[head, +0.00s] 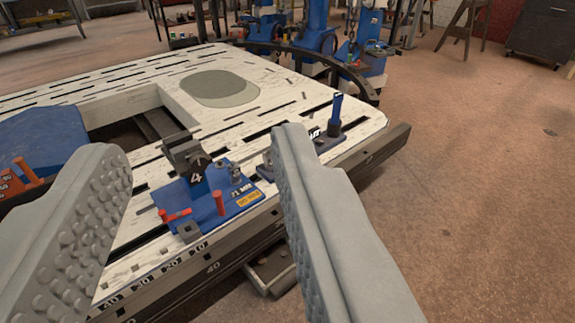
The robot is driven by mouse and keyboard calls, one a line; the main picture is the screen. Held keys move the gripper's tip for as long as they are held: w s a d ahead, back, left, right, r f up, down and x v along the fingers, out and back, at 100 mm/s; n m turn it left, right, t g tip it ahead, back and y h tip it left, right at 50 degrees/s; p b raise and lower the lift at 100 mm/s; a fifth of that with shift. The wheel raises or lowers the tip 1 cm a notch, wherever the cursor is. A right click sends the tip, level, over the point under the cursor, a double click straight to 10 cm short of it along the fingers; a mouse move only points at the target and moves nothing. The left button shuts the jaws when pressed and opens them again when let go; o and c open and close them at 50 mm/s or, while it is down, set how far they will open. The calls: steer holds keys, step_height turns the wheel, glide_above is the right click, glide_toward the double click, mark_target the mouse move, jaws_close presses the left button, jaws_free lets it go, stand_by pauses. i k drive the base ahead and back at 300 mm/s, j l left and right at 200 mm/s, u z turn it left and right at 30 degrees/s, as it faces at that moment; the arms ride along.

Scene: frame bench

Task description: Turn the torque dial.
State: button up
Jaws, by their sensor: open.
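My gripper (200,142) is open, its two grey padded fingers wide apart and nothing between them. Beyond the fingers, a blue fixture (222,203) lies on the white slotted bench (262,97), near its front edge. The fixture carries a dark block marked "4" (188,157), small red handles (220,202) and a yellow label. I cannot tell for certain which part is the torque dial. Neither finger visibly touches these things.
A rectangular opening (130,125) cuts into the bench top. A grey-green oval pad (220,88) lies farther back. A dark rail with numbers (215,268) runs along the front edge. Blue machines (312,38) stand behind. The floor to the right (475,170) is clear.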

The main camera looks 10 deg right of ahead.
mark_target(320, 142)
steer(key=i+l, duration=0.5)
steer(key=i, duration=0.15)
steer(key=i+l+z, duration=0.1)
steer(key=i+l, duration=0.4)
steer(key=i, duration=0.15)
steer(key=i+l, duration=0.45)
steer(key=i, duration=0.2)
